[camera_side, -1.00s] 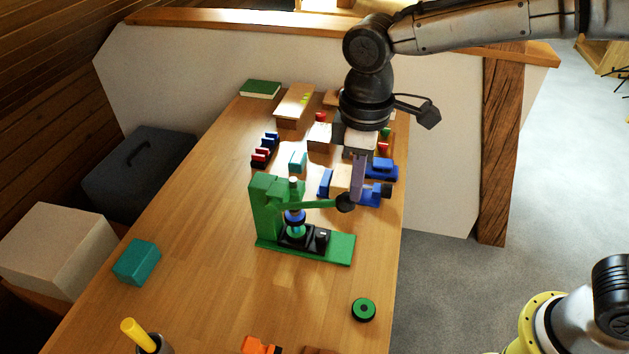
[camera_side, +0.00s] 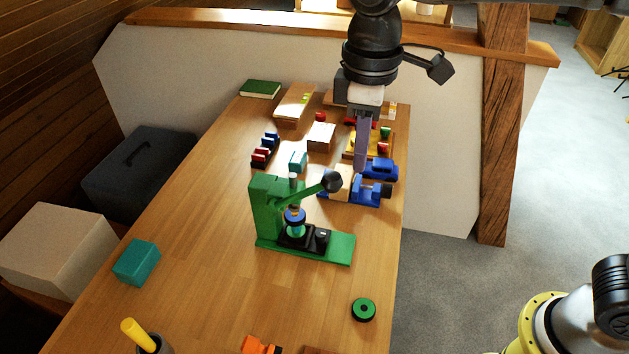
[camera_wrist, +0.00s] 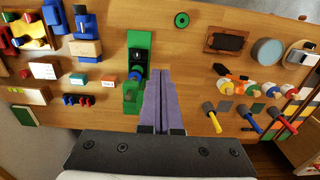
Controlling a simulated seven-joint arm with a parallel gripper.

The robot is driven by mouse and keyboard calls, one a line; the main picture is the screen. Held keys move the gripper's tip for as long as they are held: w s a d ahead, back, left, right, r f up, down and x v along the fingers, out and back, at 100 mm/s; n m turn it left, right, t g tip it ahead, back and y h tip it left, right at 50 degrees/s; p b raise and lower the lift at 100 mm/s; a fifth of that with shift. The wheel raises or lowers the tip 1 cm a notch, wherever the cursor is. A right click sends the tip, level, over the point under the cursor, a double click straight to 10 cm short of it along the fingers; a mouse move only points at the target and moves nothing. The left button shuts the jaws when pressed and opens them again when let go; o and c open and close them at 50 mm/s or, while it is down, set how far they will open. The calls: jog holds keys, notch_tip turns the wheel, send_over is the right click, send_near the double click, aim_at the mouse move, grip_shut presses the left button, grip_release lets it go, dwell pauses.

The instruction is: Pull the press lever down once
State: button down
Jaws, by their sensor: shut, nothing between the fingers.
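The green press (camera_side: 265,210) stands upright on the table. Its green lever ends in a black ball knob (camera_side: 331,181) and slants up to the right. A blue and teal piece (camera_side: 295,218) sits under the ram, above the black block on the press base. My gripper (camera_side: 360,166) is shut and empty, with its fingers pointing down. In the side view it appears above and to the right of the knob, apart from it. In the wrist view the shut fingers (camera_wrist: 160,75) lie just right of the press (camera_wrist: 138,60); the knob is not clear there.
A blue vise-like tool (camera_side: 365,192) stands behind the press. A green-black ring (camera_side: 363,309) lies in front. A teal box (camera_side: 136,262) is at left.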

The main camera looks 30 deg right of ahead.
jog(key=shift+r, duration=1.65)
jog(key=s+d+r+m+t, duration=0.1)
jog(key=s+d+r+m, duration=0.2)
jog(key=d, duration=0.5)
jog(key=s+d+r+m+t, duration=0.1)
jog(key=s+d+r+t, duration=0.15)
jog(key=s+d, duration=0.35)
jog(key=s+d+f+m+t, duration=0.2)
jog(key=s+d+f+m, duration=0.3)
jog(key=s+f, duration=0.5)
jog(key=shift+d+f, duration=0.4)
jog(key=shift+d, duration=0.8)
